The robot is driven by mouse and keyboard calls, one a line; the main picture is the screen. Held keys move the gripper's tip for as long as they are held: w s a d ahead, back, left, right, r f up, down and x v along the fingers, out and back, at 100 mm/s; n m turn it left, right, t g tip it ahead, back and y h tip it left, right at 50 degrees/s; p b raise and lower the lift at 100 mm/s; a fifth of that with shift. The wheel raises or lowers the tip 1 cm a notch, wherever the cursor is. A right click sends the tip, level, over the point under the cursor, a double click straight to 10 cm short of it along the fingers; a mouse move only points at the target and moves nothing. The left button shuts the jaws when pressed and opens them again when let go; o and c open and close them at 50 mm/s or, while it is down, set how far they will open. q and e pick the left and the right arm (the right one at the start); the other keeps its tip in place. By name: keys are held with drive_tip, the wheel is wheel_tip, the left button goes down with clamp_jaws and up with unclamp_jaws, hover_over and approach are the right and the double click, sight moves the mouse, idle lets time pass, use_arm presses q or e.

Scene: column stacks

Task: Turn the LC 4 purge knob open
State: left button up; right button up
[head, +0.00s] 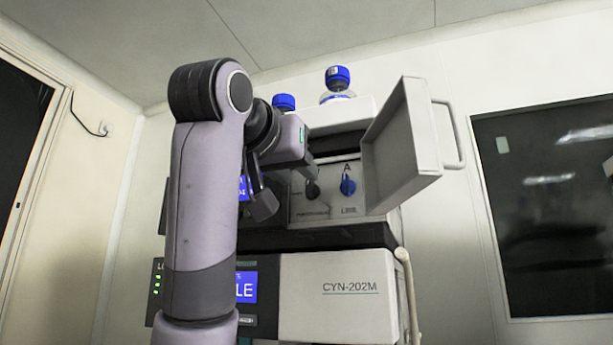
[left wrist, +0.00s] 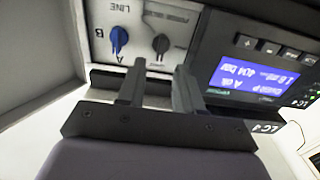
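The dark round knob (head: 312,190) is on the pale panel of the upper unit, left of a blue knob. Its label is too small to read surely; it looks like the purge knob. It also shows in the left wrist view (left wrist: 161,43), just beyond my fingertips. The LC 4 label (left wrist: 262,127) is on the display unit beside it. My left gripper (left wrist: 160,66) is open and empty, with its fingers pointing at the panel and apart from the knob. In the head view the left gripper (head: 289,184) is partly hidden by its arm. My right gripper is not seen.
The blue knob (head: 348,185), marked A, B and LINE, is close to the right. An opened white door (head: 405,150) with a handle sticks out at the right. Bottles with blue caps (head: 338,85) stand on top. The CYN-202M unit (head: 345,295) is below.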

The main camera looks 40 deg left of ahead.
sight(308, 183)
use_arm(q)
drive_tip(key=shift+p+x, duration=0.55)
drive_tip(key=shift+x, duration=1.6)
clamp_jaws()
